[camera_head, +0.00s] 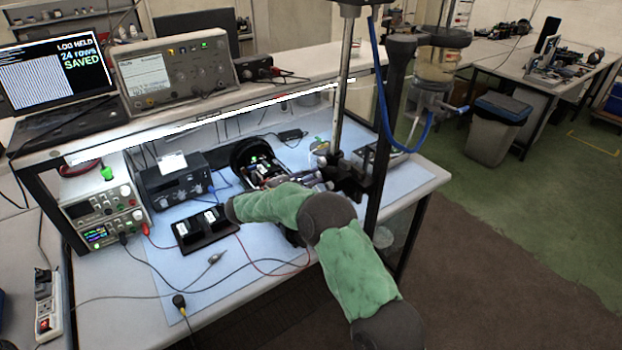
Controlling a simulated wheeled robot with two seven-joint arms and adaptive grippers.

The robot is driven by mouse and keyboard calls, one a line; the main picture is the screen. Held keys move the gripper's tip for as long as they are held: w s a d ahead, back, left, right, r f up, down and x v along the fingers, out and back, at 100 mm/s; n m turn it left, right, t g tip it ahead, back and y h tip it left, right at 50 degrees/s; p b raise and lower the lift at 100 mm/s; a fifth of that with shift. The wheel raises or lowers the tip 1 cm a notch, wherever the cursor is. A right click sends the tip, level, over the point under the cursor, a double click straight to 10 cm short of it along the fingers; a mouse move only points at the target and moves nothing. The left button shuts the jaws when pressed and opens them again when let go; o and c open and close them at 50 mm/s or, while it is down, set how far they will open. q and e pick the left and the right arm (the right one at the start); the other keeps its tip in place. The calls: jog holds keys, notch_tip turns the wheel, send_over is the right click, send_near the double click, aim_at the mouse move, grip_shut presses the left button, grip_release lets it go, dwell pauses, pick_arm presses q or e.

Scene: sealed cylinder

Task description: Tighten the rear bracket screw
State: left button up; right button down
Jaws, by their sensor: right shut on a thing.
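The cylinder (247,153) is a black round housing with bright electronics in its open end. It lies on the blue mat (220,278) of the bench. My right arm (360,270), in a green sleeve, reaches in from the lower right and bends left across the front of the cylinder, hiding part of it. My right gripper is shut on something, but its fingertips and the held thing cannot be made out. Silvery parts (308,178) show just behind the sleeve. The rear bracket and its screw cannot be told apart at this size. My left gripper is out of view.
A black tray (205,231) with small parts lies left of my wrist. A dark instrument (174,184) and a power supply (101,217) stand at the back left. A metal post (342,85) rises close behind my arm. Cables cross the front mat, which is otherwise mostly clear.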

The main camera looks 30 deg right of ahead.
jog(key=c, duration=1.1)
grip_release()
jog(key=shift+o, duration=0.2)
jog(key=shift+a, duration=0.15)
jog(key=s+a, duration=0.1)
jog(key=a, duration=1)
jog(key=shift+a, duration=0.4)
